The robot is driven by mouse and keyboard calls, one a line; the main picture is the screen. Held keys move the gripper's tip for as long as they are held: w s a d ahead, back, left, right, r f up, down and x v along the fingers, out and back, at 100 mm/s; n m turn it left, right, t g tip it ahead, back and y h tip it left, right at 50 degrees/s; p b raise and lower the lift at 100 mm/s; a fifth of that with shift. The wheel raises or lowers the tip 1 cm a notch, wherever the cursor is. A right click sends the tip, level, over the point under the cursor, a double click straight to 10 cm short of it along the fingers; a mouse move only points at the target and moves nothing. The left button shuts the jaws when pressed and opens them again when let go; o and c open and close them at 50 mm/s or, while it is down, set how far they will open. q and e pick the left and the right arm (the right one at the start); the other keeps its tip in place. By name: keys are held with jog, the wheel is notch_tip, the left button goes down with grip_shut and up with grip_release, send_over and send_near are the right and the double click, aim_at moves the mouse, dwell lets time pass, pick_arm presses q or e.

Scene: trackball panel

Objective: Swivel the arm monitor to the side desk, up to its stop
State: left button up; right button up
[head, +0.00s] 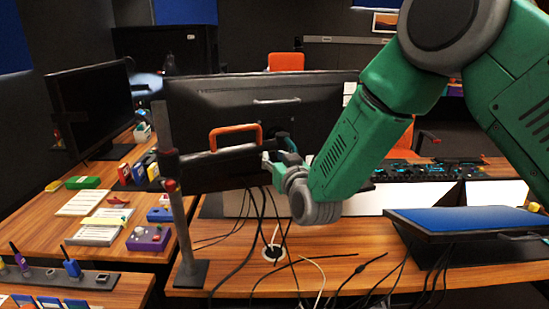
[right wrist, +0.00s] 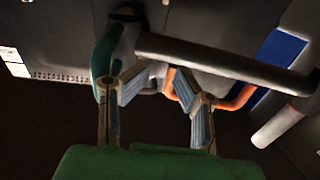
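The arm monitor (head: 320,95) is a wide black screen seen from behind, in the middle of the head view. An orange handle (head: 236,130) stands out at its lower back, above a dark support arm (head: 215,165) that reaches a grey pole (head: 184,235). My right gripper (head: 272,160) is just right of and below the handle, close to the monitor's back. In the right wrist view its two fingers (right wrist: 158,84) are apart, with the orange handle (right wrist: 240,97) beyond and to the right. Contact cannot be told. My left gripper is not in view.
A side desk (head: 25,208) at the left carries folders, boxes and another black monitor (head: 92,108). Loose cables (head: 300,275) lie on the front desk (head: 345,240). A blue-screened monitor (head: 470,220) sits low at the right. An orange chair (head: 286,61) stands behind.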

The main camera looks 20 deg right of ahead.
jog(key=shift+d, duration=0.1)
dwell(0.3)
jog(key=s+d, duration=0.8)
jog(key=s, duration=0.5)
jog(key=shift+s+d, duration=0.4)
dwell(0.9)
jog(key=shift+r, duration=0.1)
dwell(0.3)
notch_tip(320, 180, up, 10)
dwell(0.5)
